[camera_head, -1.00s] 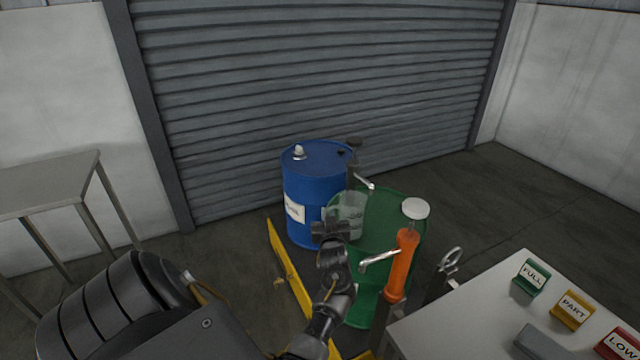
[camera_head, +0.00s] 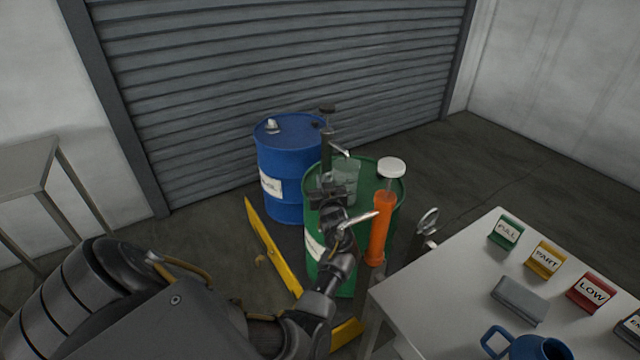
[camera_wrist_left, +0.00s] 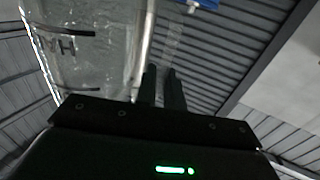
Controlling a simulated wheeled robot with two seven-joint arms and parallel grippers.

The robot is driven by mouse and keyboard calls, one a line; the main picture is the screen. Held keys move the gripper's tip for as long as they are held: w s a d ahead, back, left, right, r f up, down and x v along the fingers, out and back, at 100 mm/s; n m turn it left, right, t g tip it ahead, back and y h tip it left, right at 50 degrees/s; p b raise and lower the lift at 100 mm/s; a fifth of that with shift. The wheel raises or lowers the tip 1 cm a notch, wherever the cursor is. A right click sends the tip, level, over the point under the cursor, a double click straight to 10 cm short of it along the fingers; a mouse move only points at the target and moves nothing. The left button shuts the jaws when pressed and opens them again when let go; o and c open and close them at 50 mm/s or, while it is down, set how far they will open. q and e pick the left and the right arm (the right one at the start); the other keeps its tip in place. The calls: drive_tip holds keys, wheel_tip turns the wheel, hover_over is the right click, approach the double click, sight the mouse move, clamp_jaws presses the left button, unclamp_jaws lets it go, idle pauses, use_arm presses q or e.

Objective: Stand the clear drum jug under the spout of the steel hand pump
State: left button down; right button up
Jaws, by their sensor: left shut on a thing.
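The clear drum jug (camera_head: 346,180) is held upright by my left gripper (camera_head: 327,188), which is shut on it. In the left wrist view the clear jug (camera_wrist_left: 95,45) fills the upper left beside the dark fingers (camera_wrist_left: 162,88) and shows dark marks. The steel hand pump (camera_head: 326,145) rises at the blue drum's right edge. Its pale spout (camera_head: 344,153) points right and down, just above the jug in the picture. I cannot tell whether the jug is directly below it or touches anything. My right gripper is out of view.
A blue drum (camera_head: 285,165) stands behind a green drum (camera_head: 385,185). An orange pump (camera_head: 380,228) with a steel spout rises close right of my gripper. A yellow barrier (camera_head: 268,250) lies left. A white table (camera_head: 450,285) with label blocks and a blue jug (camera_head: 530,345) is right.

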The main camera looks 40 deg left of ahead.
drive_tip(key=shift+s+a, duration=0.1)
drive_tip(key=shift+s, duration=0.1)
use_arm(q)
drive_tip(key=shift+f+b, duration=0.4)
drive_tip(key=shift+f, duration=0.2)
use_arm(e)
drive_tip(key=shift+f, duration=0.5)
use_arm(q)
drive_tip(key=c, duration=1.4)
unclamp_jaws()
drive_tip(key=shift+c, duration=0.2)
drive_tip(key=shift+d, duration=0.1)
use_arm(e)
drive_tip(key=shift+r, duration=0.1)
